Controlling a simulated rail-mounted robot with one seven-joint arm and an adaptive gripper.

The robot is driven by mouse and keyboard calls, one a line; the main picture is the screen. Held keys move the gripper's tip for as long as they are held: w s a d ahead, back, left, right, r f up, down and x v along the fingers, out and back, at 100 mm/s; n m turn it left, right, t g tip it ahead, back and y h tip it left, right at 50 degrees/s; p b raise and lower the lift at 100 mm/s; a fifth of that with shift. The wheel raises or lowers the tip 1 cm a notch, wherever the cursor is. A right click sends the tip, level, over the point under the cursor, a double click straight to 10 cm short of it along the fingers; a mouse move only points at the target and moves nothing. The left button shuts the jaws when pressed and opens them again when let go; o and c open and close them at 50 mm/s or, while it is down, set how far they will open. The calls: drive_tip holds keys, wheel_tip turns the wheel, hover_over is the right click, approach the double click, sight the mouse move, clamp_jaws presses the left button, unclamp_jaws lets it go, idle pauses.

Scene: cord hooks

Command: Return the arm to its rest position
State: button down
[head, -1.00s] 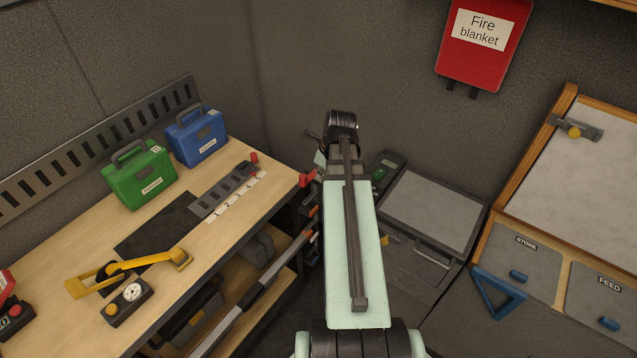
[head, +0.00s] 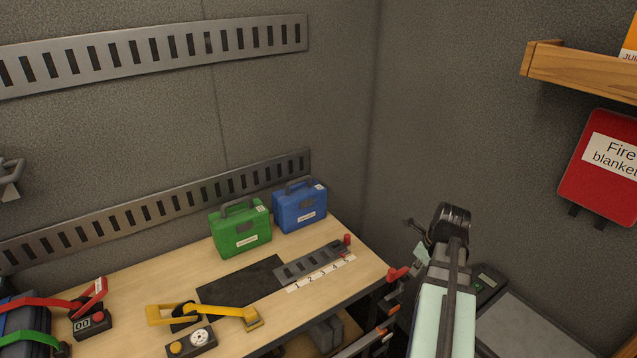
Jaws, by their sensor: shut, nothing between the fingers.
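My arm (head: 442,310) rises from the bottom edge right of centre in the head view, a pale green link ending in a black joint (head: 451,219). A small dark part sticks out to the left of this joint, with a pale piece below it. I cannot tell what these parts are. I cannot make out my gripper's fingers; whatever lies beyond the joint is hidden behind the arm. The arm stands to the right of the workbench (head: 330,312), in front of the room's corner, and no held object shows.
On the bench stand a green case (head: 240,228), a blue case (head: 300,207), a yellow-handled tool (head: 205,312) and a grey slotted strip (head: 308,263). A fire blanket (head: 606,170) and wooden shelf (head: 570,75) are at right.

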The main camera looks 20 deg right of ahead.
drive_tip(key=s+a+f+n+g, duration=0.1)
drive_tip(key=a+f+n, duration=0.5)
drive_tip(key=f+n, duration=0.45)
drive_tip(key=s+a+f+n+g, duration=0.1)
drive_tip(key=a+f+n+g, duration=0.1)
drive_tip(key=a+f+n, duration=0.65)
drive_tip(key=s+a+f+n+g, duration=0.2)
drive_tip(key=s+a+f+n, duration=0.35)
drive_tip(key=f, duration=0.25)
drive_tip(key=s+a+f+n+g, duration=0.1)
drive_tip(key=s+a+f+n, duration=0.4)
drive_tip(key=a+f, duration=0.25)
drive_tip(key=s+a+f+n+g, duration=0.1)
drive_tip(key=s+a+f, duration=0.2)
drive_tip(key=s, duration=0.4)
drive_tip(key=s+a+f+n+g+b, duration=0.1)
drive_tip(key=s+a+f+n+g, duration=0.1)
drive_tip(key=s+a+f, duration=0.2)
drive_tip(key=s, duration=0.2)
drive_tip(key=shift+s+g+h, duration=0.3)
drive_tip(key=shift+s, duration=0.1)
drive_tip(key=shift+a+n, duration=0.1)
drive_tip(key=shift+n, duration=0.15)
